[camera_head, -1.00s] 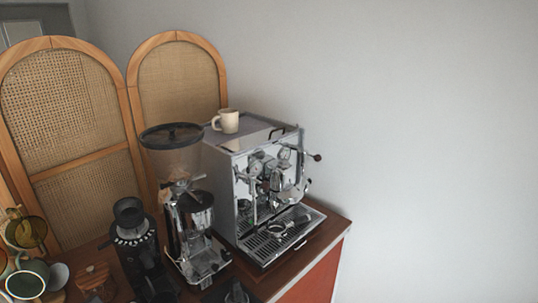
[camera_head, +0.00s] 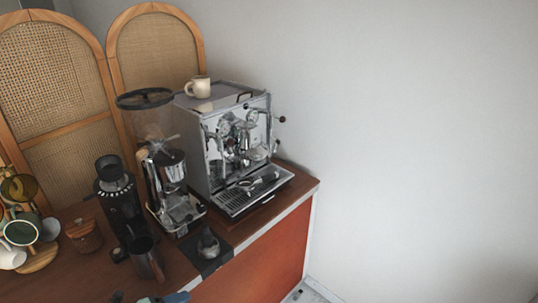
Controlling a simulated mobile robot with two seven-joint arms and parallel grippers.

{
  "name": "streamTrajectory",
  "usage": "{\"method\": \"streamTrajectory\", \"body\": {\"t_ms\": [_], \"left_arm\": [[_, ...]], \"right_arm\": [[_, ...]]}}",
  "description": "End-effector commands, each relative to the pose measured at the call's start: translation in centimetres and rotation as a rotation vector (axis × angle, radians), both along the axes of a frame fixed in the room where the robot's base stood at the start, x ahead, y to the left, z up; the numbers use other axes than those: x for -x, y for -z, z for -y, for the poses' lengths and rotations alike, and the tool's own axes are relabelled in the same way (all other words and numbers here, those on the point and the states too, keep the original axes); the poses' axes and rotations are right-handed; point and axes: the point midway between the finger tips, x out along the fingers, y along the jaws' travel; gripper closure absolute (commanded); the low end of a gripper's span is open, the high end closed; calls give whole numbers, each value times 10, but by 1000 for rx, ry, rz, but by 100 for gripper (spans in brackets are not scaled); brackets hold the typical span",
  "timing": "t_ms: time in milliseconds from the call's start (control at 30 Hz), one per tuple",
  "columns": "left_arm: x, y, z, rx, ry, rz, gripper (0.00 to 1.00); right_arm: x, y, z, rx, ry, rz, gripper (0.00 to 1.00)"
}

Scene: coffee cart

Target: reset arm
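Neither of my grippers shows in the head view. The espresso machine (camera_head: 190,135) stands at the back right of the wooden cart (camera_head: 75,275). A cream mug (camera_head: 202,88) sits on top of it. A tall grinder with a clear hopper (camera_head: 147,120) stands to its left. A smaller black grinder (camera_head: 120,205) is left of that one. A dark tamper (camera_head: 208,241) rests on a black mat (camera_head: 212,264).
Mugs hang on a stand at the left, among them a green mug (camera_head: 22,229). A wooden jar (camera_head: 84,235) stands beside them. A rattan screen (camera_head: 45,80) is behind the cart. A blue item (camera_head: 178,297) is cut off at the bottom edge. Open space lies right of the cart.

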Motion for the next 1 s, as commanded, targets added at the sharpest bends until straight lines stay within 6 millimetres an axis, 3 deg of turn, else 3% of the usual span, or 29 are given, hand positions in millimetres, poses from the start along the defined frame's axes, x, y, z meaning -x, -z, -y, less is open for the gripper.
{"method": "streamTrajectory", "body": {"t_ms": [33,133,267,367,500,600,733,833,1000], "left_arm": [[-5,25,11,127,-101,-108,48],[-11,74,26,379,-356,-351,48],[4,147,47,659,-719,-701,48],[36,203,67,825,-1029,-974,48],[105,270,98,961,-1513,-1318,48],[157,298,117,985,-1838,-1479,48],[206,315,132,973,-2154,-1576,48],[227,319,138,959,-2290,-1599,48],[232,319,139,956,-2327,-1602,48]], "right_arm": [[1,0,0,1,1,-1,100],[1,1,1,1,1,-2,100],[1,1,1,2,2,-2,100],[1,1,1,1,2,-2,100],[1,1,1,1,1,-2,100],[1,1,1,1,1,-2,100],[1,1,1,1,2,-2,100],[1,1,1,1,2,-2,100],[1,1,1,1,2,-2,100]]}}
